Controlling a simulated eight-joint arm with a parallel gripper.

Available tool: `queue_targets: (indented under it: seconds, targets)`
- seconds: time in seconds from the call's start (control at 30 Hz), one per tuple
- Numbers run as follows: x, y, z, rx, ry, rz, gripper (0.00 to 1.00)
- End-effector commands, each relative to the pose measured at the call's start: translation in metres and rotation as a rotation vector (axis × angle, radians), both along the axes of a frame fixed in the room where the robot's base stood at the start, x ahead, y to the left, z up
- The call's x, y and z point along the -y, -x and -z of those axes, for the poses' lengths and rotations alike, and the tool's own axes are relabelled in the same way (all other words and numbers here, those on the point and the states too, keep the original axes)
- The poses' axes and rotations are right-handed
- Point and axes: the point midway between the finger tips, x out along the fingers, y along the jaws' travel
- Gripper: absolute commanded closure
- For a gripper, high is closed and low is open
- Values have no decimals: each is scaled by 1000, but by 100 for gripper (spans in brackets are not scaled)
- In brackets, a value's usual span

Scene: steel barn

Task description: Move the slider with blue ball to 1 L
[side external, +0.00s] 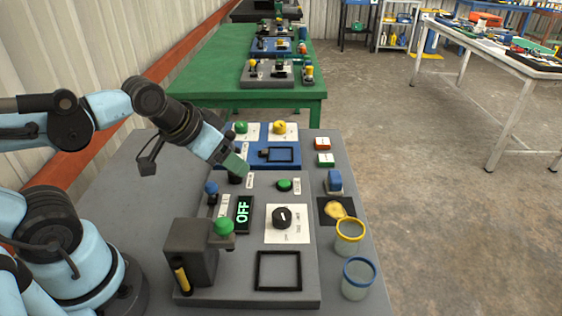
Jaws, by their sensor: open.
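The blue ball (211,187) tops a short dark lever at the left rear of the grey panel (200,297), left of the OFF display (243,214). I take it for the slider's knob. Small white labels (224,205) lie beside it, too small to read, so I cannot tell its setting. My gripper (236,172), with greenish fingers, is open, above and to the right of the blue ball in the picture and apart from it. A dark round knob shows just under my fingers, and I cannot tell whether they touch it.
A black dial (282,217) and green button (284,185) lie to the right. Yellow-rimmed (349,238) and blue-rimmed (358,278) cups stand at the right edge. A blue panel (259,157) lies behind.

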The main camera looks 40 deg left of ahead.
Motion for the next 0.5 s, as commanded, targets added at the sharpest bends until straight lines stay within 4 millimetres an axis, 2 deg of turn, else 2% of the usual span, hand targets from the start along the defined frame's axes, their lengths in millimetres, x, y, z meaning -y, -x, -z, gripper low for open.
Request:
queue_targets:
  seconds: [0.07, 0.17, 0.33, 0.5]
  targets:
    - [-1, 0, 0, -5, 6, -10, 42]
    - [-12, 2, -4, -62, 62, -112, 42]
    - [-42, 18, -19, -268, 272, -496, 42]
    - [-59, 34, -36, -429, 431, -804, 42]
